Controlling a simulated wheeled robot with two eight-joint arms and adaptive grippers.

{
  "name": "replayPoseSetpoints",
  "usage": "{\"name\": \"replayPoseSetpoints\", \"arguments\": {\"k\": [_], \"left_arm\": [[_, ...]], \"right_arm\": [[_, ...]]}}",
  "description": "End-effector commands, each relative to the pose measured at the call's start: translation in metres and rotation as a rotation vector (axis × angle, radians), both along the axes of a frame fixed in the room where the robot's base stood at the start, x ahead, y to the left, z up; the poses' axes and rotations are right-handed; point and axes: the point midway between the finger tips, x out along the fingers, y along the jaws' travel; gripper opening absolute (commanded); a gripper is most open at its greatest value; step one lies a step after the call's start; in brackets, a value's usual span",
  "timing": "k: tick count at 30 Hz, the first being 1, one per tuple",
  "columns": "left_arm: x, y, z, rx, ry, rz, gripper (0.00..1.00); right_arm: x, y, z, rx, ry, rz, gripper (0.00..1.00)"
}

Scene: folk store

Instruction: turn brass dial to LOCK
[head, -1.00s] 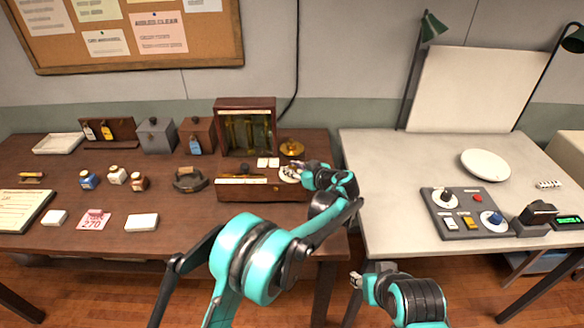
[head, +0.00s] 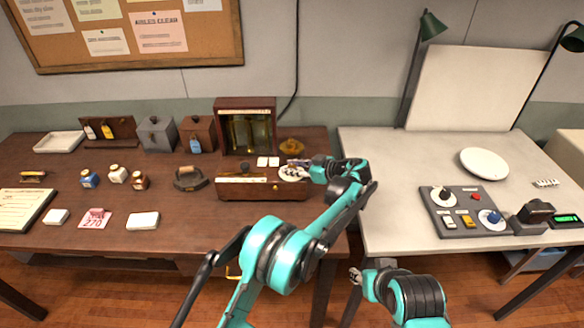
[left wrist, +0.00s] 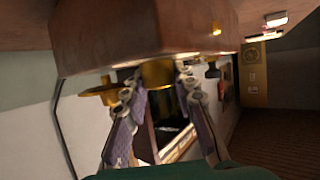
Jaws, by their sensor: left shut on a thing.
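The long wooden box (head: 240,190) stands on the dark table, with a pale round plate (head: 288,179) on the right of its top. My left gripper (head: 296,164) is over this plate, coming in from the right. In the left wrist view its two fingers (left wrist: 157,84) are closed on the sides of a brass cylinder, the brass dial (left wrist: 157,73). In the head view the gripper mostly hides the dial, and I cannot read its marks or setting. My right gripper (head: 356,277) is low in front of the pale table, away from the box; its fingers are too small to judge.
A brass dish (head: 291,146) stands just behind my left gripper. An upright wooden cabinet (head: 247,105) stands behind the box. An iron-like object (head: 190,180) is left of the box. The pale table (head: 395,190) holds a control panel (head: 465,223) and a white plate (head: 484,163).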

Motion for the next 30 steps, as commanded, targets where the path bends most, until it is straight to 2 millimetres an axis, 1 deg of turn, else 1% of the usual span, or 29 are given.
{"name": "replayPoseSetpoints", "arguments": {"k": [2,3,5,14,17,20,30], "left_arm": [[-0.001,-0.001,-0.003,-0.005,0.004,0.001,0.00],[-0.001,-0.001,-0.003,-0.005,0.004,0.001,0.32],[-0.001,-0.001,-0.003,-0.005,0.004,0.001,0.48],[-0.001,-0.001,-0.001,-0.002,0.002,0.000,0.48],[-0.004,-0.006,0.001,-0.001,0.001,-0.002,0.48],[-0.011,-0.017,0.007,-0.002,0.001,-0.003,0.48],[-0.050,-0.072,0.034,-0.002,0.001,-0.003,0.48]], "right_arm": [[0.000,0.000,0.000,0.000,0.000,0.000,0.40],[0.000,0.000,0.000,0.000,0.000,0.000,0.40],[0.000,0.000,0.000,0.000,0.000,0.000,0.40],[0.000,0.000,0.000,0.000,0.000,0.000,0.40],[0.000,0.000,0.000,0.000,0.000,0.000,0.40],[0.000,0.000,0.000,0.000,0.000,0.000,0.40],[0.000,0.000,0.000,0.000,0.000,0.000,0.40]]}}
